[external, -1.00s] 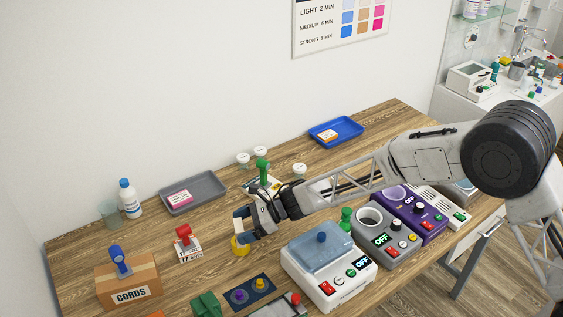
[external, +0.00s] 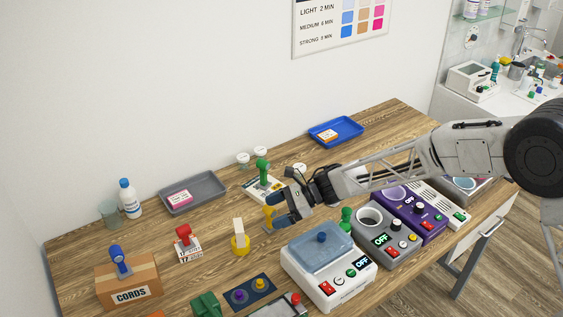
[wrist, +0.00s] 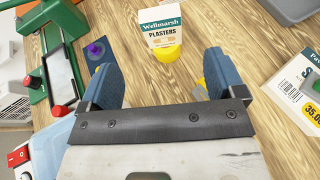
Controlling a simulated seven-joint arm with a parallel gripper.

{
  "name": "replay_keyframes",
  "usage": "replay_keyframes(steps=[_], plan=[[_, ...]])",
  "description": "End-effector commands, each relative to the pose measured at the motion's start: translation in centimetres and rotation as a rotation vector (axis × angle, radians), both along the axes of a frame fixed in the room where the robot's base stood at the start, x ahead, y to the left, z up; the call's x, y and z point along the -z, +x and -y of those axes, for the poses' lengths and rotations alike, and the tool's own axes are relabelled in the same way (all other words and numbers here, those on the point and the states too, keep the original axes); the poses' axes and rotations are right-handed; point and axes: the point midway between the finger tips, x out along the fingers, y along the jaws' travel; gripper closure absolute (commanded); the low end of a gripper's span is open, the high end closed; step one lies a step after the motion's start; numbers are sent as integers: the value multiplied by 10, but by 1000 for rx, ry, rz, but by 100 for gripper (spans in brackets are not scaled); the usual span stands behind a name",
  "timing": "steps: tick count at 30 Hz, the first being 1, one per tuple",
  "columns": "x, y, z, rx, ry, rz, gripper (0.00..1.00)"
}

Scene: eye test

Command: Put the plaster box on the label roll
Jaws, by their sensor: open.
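The plaster box (external: 238,229) is a small pale box standing upright on top of the yellow label roll (external: 240,247), left of my gripper. In the wrist view the plaster box (wrist: 161,27) shows a green "Wellmarsh" band and "PLASTERS", with the yellow roll (wrist: 168,54) under it. My gripper (external: 277,212) is open and empty, to the right of the box and apart from it. In the wrist view the two blue fingers (wrist: 158,68) are spread, with the box beyond their tips. The roll's top is mostly hidden by the box.
A yellow thing (external: 268,213), partly hidden, is close beside my fingers. A green-handled stamp (external: 263,173) stands behind my gripper. The white device with a blue lid (external: 322,256) stands in front. A red stamp (external: 184,240) and a cords box (external: 128,281) are at the left.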

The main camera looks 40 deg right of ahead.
Motion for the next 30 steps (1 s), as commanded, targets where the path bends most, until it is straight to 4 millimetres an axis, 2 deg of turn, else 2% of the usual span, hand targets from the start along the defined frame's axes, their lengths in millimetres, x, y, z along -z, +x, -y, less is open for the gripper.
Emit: replay_keyframes(steps=[22, 26, 30], plan=[[-1, 0, 0, 7, 1, -2, 11], [-9, 2, 4, 57, 10, -24, 11], [-27, 5, 15, 203, 43, -91, 11]])
